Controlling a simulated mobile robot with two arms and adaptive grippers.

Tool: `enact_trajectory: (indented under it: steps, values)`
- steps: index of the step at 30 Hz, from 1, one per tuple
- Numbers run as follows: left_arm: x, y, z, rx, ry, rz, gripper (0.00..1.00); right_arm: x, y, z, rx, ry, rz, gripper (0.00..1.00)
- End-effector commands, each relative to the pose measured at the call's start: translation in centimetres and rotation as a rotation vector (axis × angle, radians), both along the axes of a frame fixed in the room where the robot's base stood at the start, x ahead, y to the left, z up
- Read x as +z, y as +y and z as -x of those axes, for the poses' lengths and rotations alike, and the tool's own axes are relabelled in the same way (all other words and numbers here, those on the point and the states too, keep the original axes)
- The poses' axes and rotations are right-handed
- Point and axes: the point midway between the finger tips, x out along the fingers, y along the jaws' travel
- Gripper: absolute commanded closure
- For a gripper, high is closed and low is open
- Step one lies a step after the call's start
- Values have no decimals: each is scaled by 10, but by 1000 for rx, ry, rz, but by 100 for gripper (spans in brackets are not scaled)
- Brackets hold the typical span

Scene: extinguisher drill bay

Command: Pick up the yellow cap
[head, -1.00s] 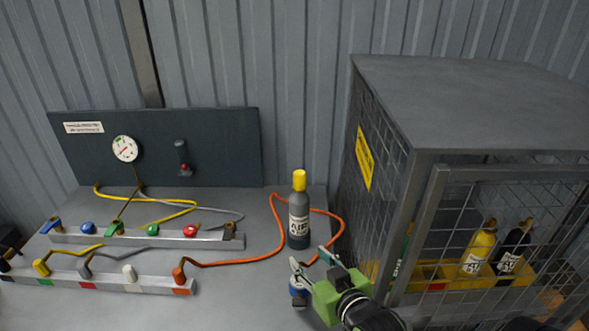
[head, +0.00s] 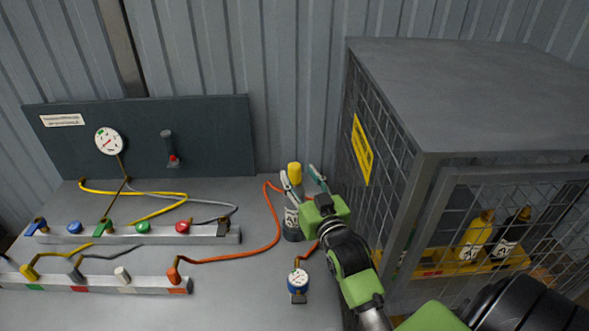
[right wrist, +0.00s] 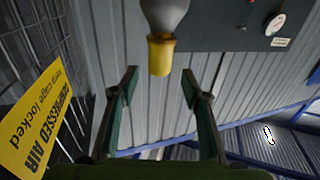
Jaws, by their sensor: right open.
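The yellow cap (head: 294,173) sits on top of an upright grey bottle labelled AIR (head: 291,222) on the bench. My right gripper (head: 298,170) is open and reaches up around the bottle's top, one finger to each side of the cap in the head view. In the right wrist view the cap (right wrist: 160,56) hangs between the lines of the two open fingers (right wrist: 158,74), apart from both, near their tips. The gripper hides part of the bottle in the head view. My left gripper is not in view.
A wire cage (head: 428,110) stands close on the right, with yellow and black bottles inside. A blue gauge (head: 298,281) lies in front of the bottle. An orange hose (head: 275,225) runs behind it to the manifold rails (head: 130,236) at left.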

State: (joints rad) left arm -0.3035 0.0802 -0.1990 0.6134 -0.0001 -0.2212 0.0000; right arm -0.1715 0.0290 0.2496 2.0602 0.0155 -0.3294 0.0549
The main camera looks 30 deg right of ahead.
Motion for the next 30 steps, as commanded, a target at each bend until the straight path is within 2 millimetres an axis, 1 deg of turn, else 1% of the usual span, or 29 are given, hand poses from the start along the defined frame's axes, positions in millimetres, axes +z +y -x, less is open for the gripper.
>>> enact_trajectory:
  steps: [1, 3, 6, 9, 12, 19, 20, 21, 23, 30]
  values:
    - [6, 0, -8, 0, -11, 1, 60, 3, -2, -6, 0, 0, 0, 57]
    - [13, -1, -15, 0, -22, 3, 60, 5, -4, -15, 0, 1, 0, 57]
    - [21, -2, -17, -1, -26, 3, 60, 5, -9, -29, 0, 1, 0, 57]
    - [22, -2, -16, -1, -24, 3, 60, 4, -11, -40, 1, 0, 0, 57]
    - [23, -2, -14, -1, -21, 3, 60, 2, -12, -46, 1, 0, 0, 57]
    - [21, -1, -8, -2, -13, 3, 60, 1, -12, -47, 1, 0, 0, 57]
    - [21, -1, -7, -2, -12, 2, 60, 1, -12, -47, 1, 0, 0, 65]
    - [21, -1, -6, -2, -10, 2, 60, 1, -12, -46, 1, 0, 0, 75]
    - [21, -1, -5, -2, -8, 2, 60, 1, -12, -46, 1, 0, 0, 89]
    - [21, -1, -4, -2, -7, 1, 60, 1, -12, -46, 1, 1, 0, 89]
